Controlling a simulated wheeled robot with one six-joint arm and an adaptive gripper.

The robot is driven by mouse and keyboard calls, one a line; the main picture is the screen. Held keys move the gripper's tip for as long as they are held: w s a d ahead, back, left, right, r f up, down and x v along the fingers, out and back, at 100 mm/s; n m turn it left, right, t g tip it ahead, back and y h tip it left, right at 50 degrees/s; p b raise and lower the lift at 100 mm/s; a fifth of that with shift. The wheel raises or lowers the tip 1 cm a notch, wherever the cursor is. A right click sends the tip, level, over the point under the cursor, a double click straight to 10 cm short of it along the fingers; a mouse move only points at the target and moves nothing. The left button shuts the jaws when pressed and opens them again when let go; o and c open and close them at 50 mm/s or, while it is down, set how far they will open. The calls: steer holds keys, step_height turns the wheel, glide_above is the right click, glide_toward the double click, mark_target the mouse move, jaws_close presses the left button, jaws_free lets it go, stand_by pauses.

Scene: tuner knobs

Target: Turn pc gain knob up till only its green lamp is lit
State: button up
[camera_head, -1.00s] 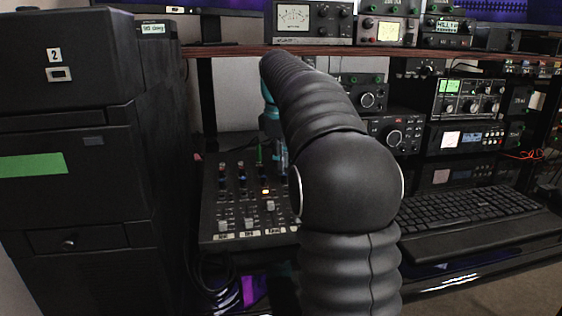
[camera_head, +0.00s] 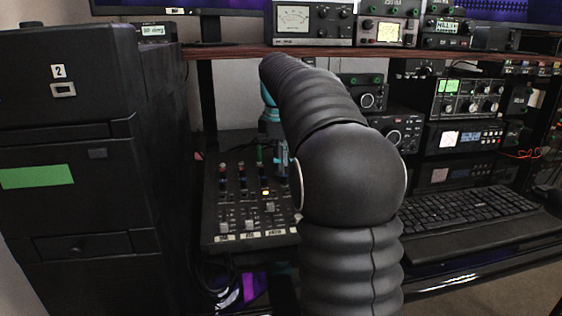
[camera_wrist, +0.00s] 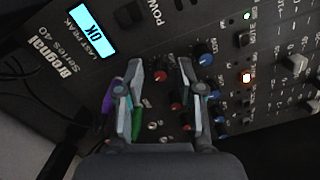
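The mixer panel (camera_wrist: 60,68) fills much of the wrist view, with red and blue knobs and a lit display (camera_wrist: 90,35) reading "LAST PEAK OK". My gripper (camera_wrist: 161,68) is open over the panel, its two fingers apart. A red knob (camera_wrist: 160,76) shows between the fingertips, nearer the left one; contact cannot be told. A blue knob (camera_wrist: 205,59) lies just right of the right fingertip. The pc gain label is not readable. My arm hides part of the mixer in the head view.
Purple (camera_wrist: 110,116) and green (camera_wrist: 135,122) parts show by the left finger. Faders (camera_wrist: 295,62) lie at right. In the head view, a black cabinet (camera_head: 75,210) stands left, a keyboard (camera_head: 455,210) right, and a shelf with radios (camera_head: 313,22) above the mixer.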

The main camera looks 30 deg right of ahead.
step_height(320, 180, up, 12)
steer(key=shift+s+a, duration=0.35)
steer(key=shift+a, duration=0.05)
stand_by(0.5)
stand_by(0.4)
